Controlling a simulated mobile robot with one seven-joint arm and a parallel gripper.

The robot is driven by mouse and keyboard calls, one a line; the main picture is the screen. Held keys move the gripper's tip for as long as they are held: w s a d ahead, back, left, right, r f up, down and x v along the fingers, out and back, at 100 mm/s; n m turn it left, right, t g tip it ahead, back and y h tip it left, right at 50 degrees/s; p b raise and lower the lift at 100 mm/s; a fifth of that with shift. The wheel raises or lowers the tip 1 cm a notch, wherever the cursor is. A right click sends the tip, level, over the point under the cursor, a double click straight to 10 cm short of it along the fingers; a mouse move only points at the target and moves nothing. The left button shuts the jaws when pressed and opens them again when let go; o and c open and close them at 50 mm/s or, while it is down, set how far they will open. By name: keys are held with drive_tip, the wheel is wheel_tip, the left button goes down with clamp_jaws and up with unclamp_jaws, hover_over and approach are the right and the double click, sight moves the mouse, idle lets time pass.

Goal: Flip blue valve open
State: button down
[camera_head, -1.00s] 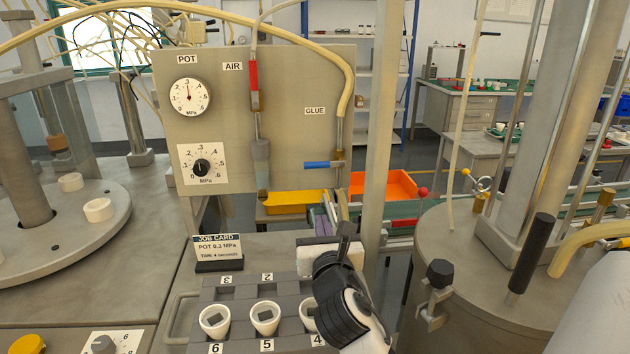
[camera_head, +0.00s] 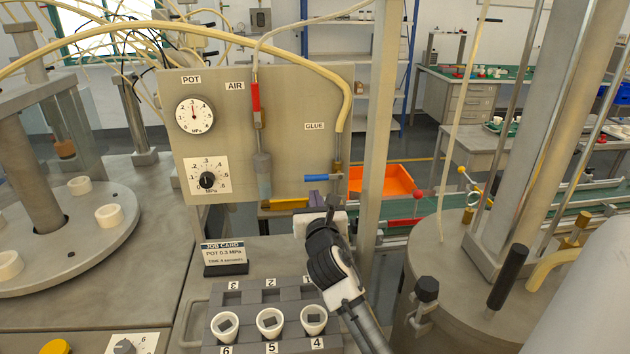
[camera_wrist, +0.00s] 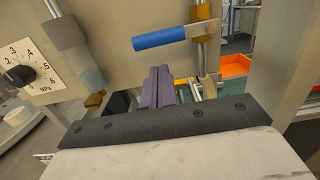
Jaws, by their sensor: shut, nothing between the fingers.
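The blue valve lever (camera_head: 317,178) sticks out to the left, level, from the brass GLUE line (camera_head: 338,172) at the panel's lower right. In the wrist view the blue lever (camera_wrist: 162,39) is at top centre, crosswise to the upright pipe (camera_wrist: 201,50). My gripper (camera_head: 320,198) is just below the lever in the head view, partly hidden by my wrist. In the wrist view my gripper's purple fingers (camera_wrist: 157,86) are together and empty, below the lever with a visible gap. I cannot tell the exact depth between them.
The grey panel (camera_head: 235,125) carries a POT gauge (camera_head: 195,115), a regulator knob (camera_head: 207,180) and the red AIR valve (camera_head: 255,98). A grey post (camera_head: 379,120) stands close right of the lever. The job card (camera_head: 224,254) and cup rack (camera_head: 268,293) are below.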

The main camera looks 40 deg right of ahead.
sight(313, 180)
drive_tip(key=shift+w+d+r+p, duration=0.1)
drive_tip(key=shift+w+r+p, duration=0.05)
drive_tip(key=shift+r+p, duration=0.5)
drive_tip(key=shift+r+m+b, duration=0.5)
drive_tip(key=shift+m+b, duration=0.2)
drive_tip(key=shift+m, duration=0.1)
drive_tip(key=r+m+b, duration=0.2)
drive_tip(key=m, duration=0.1)
drive_tip(key=m+b, duration=0.1)
drive_tip(key=m, duration=0.1)
drive_tip(key=shift+w+a+r+g, duration=0.1)
drive_tip(key=shift+a+r+g, duration=0.1)
drive_tip(key=shift+r+g, duration=0.15)
drive_tip(key=s+d+r+m+b, duration=0.1)
drive_tip(key=d+r+m, duration=0.3)
drive_tip(key=m, duration=0.8)
drive_tip(key=shift+s+r+m+b, duration=0.3)
drive_tip(key=shift+s+r+b, duration=0.05)
drive_tip(key=shift+s+r, duration=0.35)
